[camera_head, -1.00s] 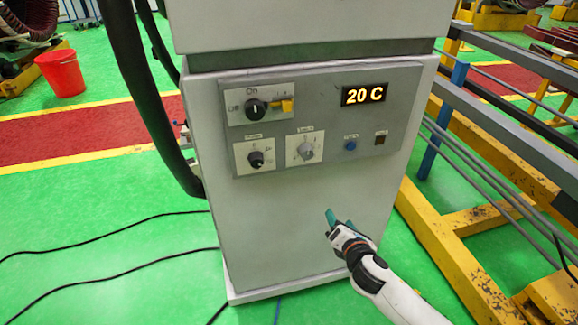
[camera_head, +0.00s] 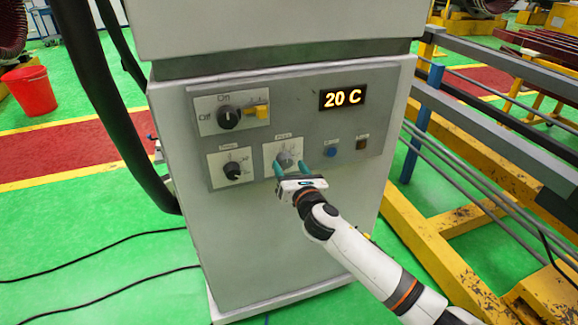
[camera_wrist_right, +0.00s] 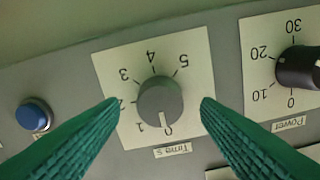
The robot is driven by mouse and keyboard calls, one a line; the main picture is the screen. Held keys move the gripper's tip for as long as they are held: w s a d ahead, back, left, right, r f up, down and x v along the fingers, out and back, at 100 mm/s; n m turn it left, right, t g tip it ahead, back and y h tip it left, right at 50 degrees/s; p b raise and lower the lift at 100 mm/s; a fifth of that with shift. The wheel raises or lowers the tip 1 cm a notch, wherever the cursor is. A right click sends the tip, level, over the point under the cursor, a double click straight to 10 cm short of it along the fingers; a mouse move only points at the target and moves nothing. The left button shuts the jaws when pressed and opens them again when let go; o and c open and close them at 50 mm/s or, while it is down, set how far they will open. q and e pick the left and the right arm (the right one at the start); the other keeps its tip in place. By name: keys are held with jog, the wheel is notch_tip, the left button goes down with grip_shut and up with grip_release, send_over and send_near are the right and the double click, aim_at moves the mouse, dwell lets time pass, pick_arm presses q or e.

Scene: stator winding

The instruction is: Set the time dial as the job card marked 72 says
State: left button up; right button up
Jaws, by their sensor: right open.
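The time dial (camera_head: 286,158) is a grey round knob on a white plate in the lower middle of the grey control panel. In the right wrist view the dial (camera_wrist_right: 160,98) appears upside down, with a scale from 0 to 5 and the label "Time s". Its white pointer line is at 0. My right gripper (camera_head: 291,168) is at the dial, its green fingers open. In the right wrist view its fingers (camera_wrist_right: 160,108) lie on either side of the knob with gaps. No job card and no left gripper show.
The power dial (camera_head: 233,169) is left of the time dial. A blue button (camera_head: 330,152) is to the right. A yellow frame (camera_head: 440,240) stands at the right.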

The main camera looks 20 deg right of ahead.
jog(key=shift+w, duration=0.6)
jog(key=c, duration=1)
